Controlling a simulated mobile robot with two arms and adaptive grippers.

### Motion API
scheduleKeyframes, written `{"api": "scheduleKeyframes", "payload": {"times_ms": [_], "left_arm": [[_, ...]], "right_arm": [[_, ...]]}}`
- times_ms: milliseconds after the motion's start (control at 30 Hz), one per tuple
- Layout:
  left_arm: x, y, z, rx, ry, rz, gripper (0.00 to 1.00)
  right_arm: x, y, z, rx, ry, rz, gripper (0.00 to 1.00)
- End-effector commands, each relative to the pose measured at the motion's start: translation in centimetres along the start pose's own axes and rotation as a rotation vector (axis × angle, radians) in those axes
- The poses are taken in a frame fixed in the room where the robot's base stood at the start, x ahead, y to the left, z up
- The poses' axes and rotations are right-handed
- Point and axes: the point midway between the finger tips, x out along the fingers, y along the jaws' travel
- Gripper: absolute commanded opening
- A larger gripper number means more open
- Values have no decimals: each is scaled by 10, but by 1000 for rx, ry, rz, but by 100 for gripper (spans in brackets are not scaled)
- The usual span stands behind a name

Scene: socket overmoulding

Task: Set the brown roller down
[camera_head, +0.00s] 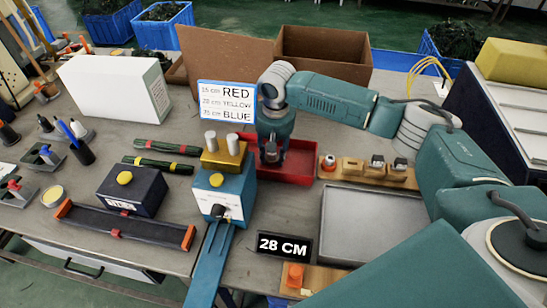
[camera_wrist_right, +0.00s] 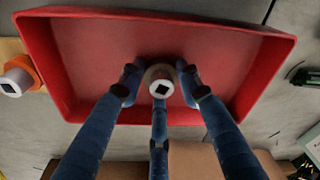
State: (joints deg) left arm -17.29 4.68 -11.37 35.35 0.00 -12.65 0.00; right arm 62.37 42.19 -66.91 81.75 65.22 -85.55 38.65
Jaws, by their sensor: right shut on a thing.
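My right gripper (camera_head: 271,158) is over the red tray (camera_head: 302,178) in the head view. In the right wrist view its blue fingers (camera_wrist_right: 160,92) close around the brown roller (camera_wrist_right: 161,82), which has a pale end face with a dark square hole. The red tray's floor (camera_wrist_right: 205,40) lies behind the roller. I cannot tell whether the roller touches that floor. In the head view the fingers mostly hide the roller. My left gripper is not in view.
A wooden rack (camera_head: 365,177) with several rollers stands right of the tray; an orange roller (camera_wrist_right: 18,78) shows in the wrist view. A blue device (camera_head: 230,190) is close on the left. A cardboard box (camera_head: 325,55) stands behind. A grey tray (camera_head: 365,225) lies in front.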

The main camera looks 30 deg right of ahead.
Motion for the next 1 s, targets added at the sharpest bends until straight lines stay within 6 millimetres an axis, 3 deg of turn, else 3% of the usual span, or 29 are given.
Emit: {"api": "scheduleKeyframes", "payload": {"times_ms": [300,333,400,767,1000], "left_arm": [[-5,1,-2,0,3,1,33],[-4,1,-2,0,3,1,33],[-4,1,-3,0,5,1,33],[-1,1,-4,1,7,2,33],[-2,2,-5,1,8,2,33]], "right_arm": [[2,0,0,1,-1,1,7],[2,0,0,1,-1,1,40],[2,0,0,1,-1,1,53],[0,0,0,0,1,1,53],[-40,0,-1,0,3,0,53]]}}
